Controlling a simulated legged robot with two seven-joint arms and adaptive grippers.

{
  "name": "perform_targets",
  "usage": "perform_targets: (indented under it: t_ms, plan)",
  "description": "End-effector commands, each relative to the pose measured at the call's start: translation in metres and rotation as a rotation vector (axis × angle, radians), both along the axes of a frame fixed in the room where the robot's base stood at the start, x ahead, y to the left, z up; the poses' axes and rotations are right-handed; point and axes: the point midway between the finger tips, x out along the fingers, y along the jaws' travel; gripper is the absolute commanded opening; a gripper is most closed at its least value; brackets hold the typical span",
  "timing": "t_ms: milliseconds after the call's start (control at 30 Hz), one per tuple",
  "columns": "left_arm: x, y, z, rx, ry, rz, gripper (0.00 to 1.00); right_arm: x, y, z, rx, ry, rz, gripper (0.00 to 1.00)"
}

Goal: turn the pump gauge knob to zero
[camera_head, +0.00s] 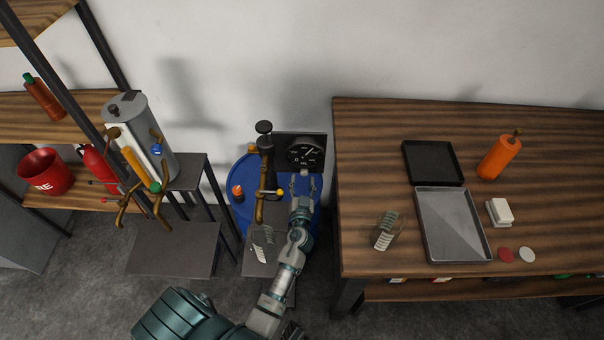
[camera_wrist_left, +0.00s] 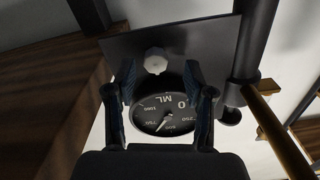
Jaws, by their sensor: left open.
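The pump gauge (camera_head: 305,152) is a round black dial with white marks on a dark panel above the blue drum. In the left wrist view the dial (camera_wrist_left: 167,113) appears upside down. Its white needle points away from the 0 mark, among the larger numbers. The pale faceted gauge knob (camera_wrist_left: 155,60) sits on the panel beside the dial; it also shows small in the head view (camera_head: 304,173). My left gripper (camera_head: 302,180) is open in front of the panel. In the wrist view its fingers (camera_wrist_left: 161,78) are spread, with the knob just beyond and between the tips, seemingly untouched.
The pump (camera_head: 264,155) with its brown handle stands close left of my gripper, on the blue drum (camera_head: 243,180). A wooden workbench (camera_head: 375,150) with trays stands to the right. A grey cylinder (camera_head: 128,112) on a stand is at the left.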

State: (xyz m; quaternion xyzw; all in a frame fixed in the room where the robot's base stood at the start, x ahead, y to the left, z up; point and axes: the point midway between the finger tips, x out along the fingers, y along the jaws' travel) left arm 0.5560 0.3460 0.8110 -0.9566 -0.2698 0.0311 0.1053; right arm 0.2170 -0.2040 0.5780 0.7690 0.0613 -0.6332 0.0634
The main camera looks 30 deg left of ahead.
Motion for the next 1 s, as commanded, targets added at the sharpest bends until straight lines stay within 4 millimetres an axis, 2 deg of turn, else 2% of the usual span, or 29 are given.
perform_targets:
  t_ms: [100,200,567,667,800,1000]
  plan:
    - [0.017,0.008,0.001,0.004,0.000,0.000,0.53,0.000,-0.002,-0.005,0.000,0.002,0.000,0.40]
    - [0.025,0.011,0.002,0.004,0.000,0.000,0.53,0.000,-0.004,-0.008,0.003,0.002,0.001,0.40]
    - [0.030,0.017,0.000,0.002,0.001,0.000,0.53,0.000,-0.002,-0.010,-0.001,0.005,0.001,0.40]
    - [0.030,0.019,-0.001,-0.001,0.001,0.000,0.33,-0.001,-0.002,-0.010,-0.001,0.005,0.000,0.40]
    - [0.030,0.018,-0.001,0.000,0.001,0.000,0.00,-0.001,-0.002,-0.010,0.001,0.005,0.000,0.40]
    - [0.030,0.018,-0.001,0.004,0.004,0.003,0.00,-0.001,0.000,-0.010,0.003,0.006,-0.001,0.40]
